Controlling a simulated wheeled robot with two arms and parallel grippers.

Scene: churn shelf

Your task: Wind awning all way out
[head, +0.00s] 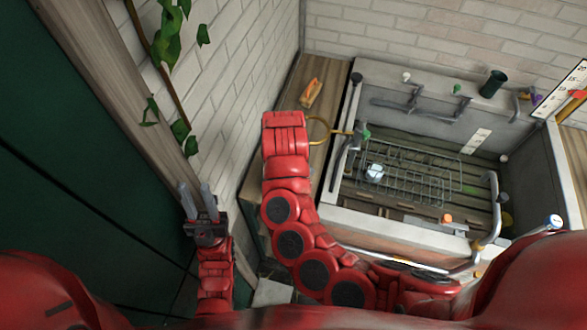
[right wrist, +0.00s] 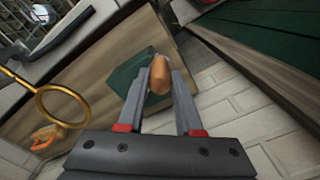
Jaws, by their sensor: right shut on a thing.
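In the right wrist view my right gripper (right wrist: 164,80) is shut on a rounded orange-brown wooden handle (right wrist: 160,74). The handle sits between the fingertips; what it is attached to is hidden. In the head view my right arm reaches up the middle, and its gripper is hidden under the red wrist. My left gripper (head: 194,188) is at the lower left of the head view, beside the dark green panel, with its grey fingers apart and nothing between them. I cannot make out the awning in either view.
A brass ring (head: 318,142) projects beside my right wrist; it also shows in the right wrist view (right wrist: 39,104). A grey basin unit (head: 350,190) with a wire rack (head: 410,170) stands to the right. An orange object (head: 311,93) lies on the wooden ledge. A leafy vine (head: 166,50) hangs at upper left.

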